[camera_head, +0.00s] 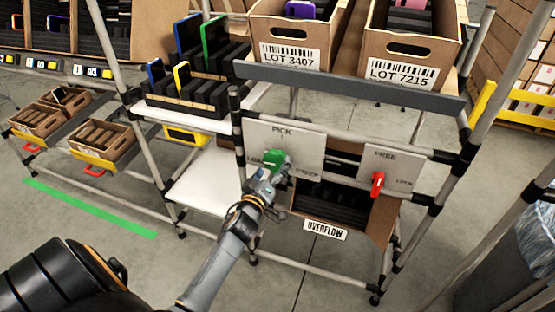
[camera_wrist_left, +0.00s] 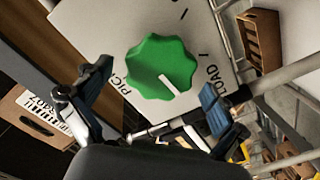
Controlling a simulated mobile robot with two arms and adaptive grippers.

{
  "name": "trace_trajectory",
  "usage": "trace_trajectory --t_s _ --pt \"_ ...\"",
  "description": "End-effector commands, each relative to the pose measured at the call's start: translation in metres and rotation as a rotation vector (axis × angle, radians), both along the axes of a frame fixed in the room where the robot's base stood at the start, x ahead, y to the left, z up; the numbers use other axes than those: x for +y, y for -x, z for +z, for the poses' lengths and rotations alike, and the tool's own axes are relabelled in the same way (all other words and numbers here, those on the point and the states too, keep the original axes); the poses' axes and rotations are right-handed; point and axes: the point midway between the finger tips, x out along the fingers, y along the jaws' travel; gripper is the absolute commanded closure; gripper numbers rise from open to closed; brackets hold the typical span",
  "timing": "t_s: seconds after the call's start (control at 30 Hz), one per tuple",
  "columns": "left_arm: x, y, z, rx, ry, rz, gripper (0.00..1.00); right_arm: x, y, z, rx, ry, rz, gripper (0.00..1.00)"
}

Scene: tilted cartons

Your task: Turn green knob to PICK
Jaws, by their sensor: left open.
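The green knob (camera_head: 274,160) sits on a pale panel (camera_head: 310,150) with PICK above it, LOAD at its left and a third word at its right that I cannot read surely. In the left wrist view the knob (camera_wrist_left: 161,68) has a scalloped edge and a white pointer line aimed between PICK and LOAD. My left gripper (camera_head: 272,180) is at the knob and partly covers it. In the wrist view its open fingers (camera_wrist_left: 155,90) are spread on either side of the knob, with gaps, and no contact is visible. My right gripper is not in view.
Above are a grey rail (camera_head: 350,86) and cartons labelled LOT 3407 (camera_head: 292,40) and LOT 7215 (camera_head: 410,50). An OVERFLOW carton (camera_head: 383,215) is below. Frame posts surround the panels.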

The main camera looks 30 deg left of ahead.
Motion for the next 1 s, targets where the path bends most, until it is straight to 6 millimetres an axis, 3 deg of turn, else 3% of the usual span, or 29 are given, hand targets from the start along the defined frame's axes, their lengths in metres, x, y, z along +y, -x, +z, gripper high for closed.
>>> trace_trajectory --t_s 0.2,0.6,0.87,1.0 --pt "0.007 -0.028 0.000 0.000 -0.001 0.000 0.03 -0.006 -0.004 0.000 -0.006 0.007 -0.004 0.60" --pt "0.008 -0.034 0.000 0.001 -0.001 -0.001 0.03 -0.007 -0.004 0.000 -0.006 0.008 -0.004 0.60" --pt "0.008 -0.034 0.000 0.001 -0.001 -0.001 0.56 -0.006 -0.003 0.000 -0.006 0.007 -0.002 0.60" --pt "0.008 -0.034 0.000 0.000 -0.002 0.000 0.59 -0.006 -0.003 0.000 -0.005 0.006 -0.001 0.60"
